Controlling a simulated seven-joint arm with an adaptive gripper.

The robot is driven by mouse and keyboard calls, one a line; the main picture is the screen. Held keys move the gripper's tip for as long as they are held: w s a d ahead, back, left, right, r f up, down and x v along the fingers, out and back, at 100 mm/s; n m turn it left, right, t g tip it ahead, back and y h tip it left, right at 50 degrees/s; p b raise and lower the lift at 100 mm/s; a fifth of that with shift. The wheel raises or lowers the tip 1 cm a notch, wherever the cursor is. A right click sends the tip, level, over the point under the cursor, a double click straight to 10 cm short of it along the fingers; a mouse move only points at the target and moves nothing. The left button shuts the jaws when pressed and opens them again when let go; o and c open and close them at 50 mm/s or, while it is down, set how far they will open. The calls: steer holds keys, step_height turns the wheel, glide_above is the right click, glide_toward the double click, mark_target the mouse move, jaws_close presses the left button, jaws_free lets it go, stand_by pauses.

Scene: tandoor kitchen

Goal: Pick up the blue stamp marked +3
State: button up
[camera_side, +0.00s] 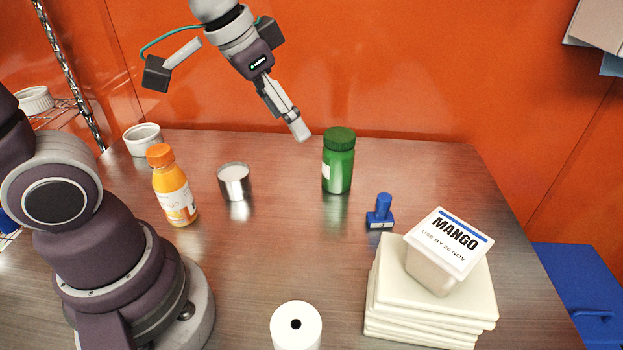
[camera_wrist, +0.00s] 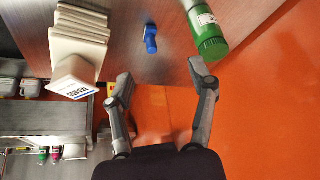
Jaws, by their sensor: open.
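The blue stamp (camera_side: 380,212) stands upright on the table, right of the green jar and just behind the stack of cream-coloured slabs. Its marking is too small to read. In the wrist view the stamp (camera_wrist: 150,38) shows beyond the fingertips, in line with the gap between them. My gripper (camera_side: 300,130) is high above the back of the table, up and left of the stamp in the side view, angled down to the right. In the wrist view my gripper (camera_wrist: 166,82) has its two fingers spread with nothing between them.
A green jar (camera_side: 338,165) stands left of the stamp. The stack (camera_side: 384,285) bears a tub labelled MANGO (camera_side: 447,240). An orange bottle (camera_side: 172,190), a metal tin (camera_side: 234,182), a white ramekin (camera_side: 142,139) and a white roll (camera_side: 296,326) stand farther left. The table's middle is clear.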

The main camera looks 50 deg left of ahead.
steer(key=w+d+f+m, duration=0.2)
steer(key=w+f, duration=0.1)
steer(key=w, duration=0.4)
steer(key=m+g+h, duration=0.1)
steer(key=m, duration=0.1)
glide_toward(384, 197)
steer(key=x, duration=1)
steer(key=shift+w+f, duration=0.1)
steer(key=shift+f, duration=0.1)
steer(key=shift+h, duration=0.3)
steer(key=shift+c, duration=0.3)
jaws_close()
